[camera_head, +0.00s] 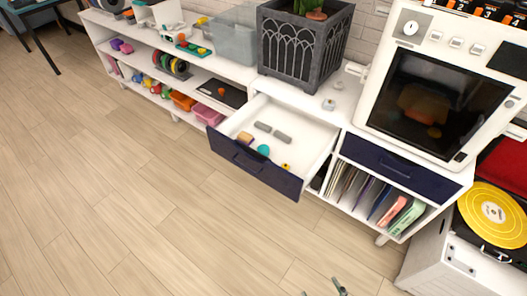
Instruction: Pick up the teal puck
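The teal puck (263,150) lies in the open drawer (318,140) of the white cabinet, near the drawer's dark blue front. A tan block (245,137) lies to its left, and a small yellow piece (286,167) lies to its right. Two grey bars lie behind it. My gripper (323,290) shows only at the bottom edge of the picture, over the wood floor. Its two tips are apart, with only floor visible between them. It is well away from the drawer, and most of it is out of frame.
A dark planter (305,43) and a white machine with a dark window (433,95) stand on the cabinet top. A closed blue drawer (399,164) is to the right. A record player with a yellow disc (491,213) is far right. The floor before the drawer is clear.

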